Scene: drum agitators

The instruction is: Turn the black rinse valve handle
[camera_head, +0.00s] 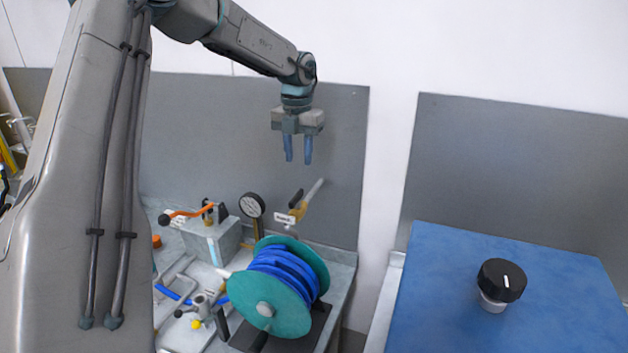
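A brass valve (299,211) with a short black handle (296,198) and a pale pipe (313,190) stands at the back of the bench, behind the hose reel. A small white label (285,217), too small to read, sits beside it. The black handle is tilted. My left gripper (299,160) points down in front of the grey back panel, above the valve in the picture and apart from it. Its two blue fingers are apart with nothing between them. My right gripper is not in view.
A teal reel (268,304) with blue hose stands in front of the valve. A pressure gauge (252,206) and an orange lever (188,213) are to the left. A black knob (501,280) sits on the blue surface (440,290) at right, which is otherwise clear.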

